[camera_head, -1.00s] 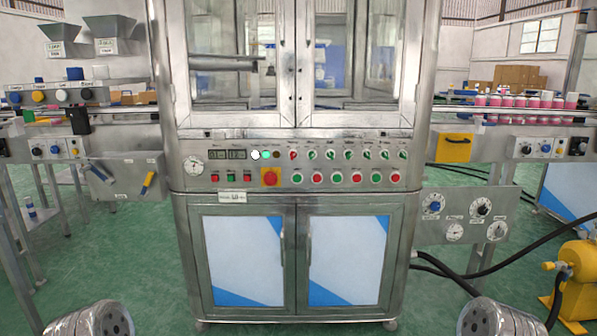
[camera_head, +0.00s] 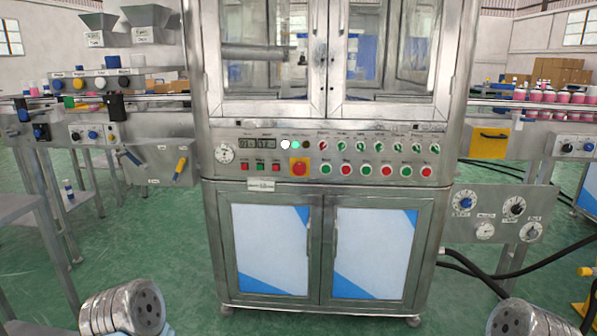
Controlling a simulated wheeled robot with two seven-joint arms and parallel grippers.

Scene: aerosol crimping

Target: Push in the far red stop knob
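The steel machine's control panel (camera_head: 260,149) faces me in the middle of the view. A red mushroom knob (camera_head: 299,167) sits on a yellow square plate at the panel's lower middle. To its right runs a row of round buttons, alternating green and red; the red ones include a left one (camera_head: 346,170), a middle one (camera_head: 386,171) and a rightmost one (camera_head: 426,172). I cannot tell how deep any knob sits. Rounded metal links of my left and right arms show at the bottom corners, well below the panel. Neither gripper's fingers are in view.
Side consoles flank the machine, with a yellow-handled lever (camera_head: 181,166) at left and a dial plate (camera_head: 495,214) at right. Green floor is clear in front.

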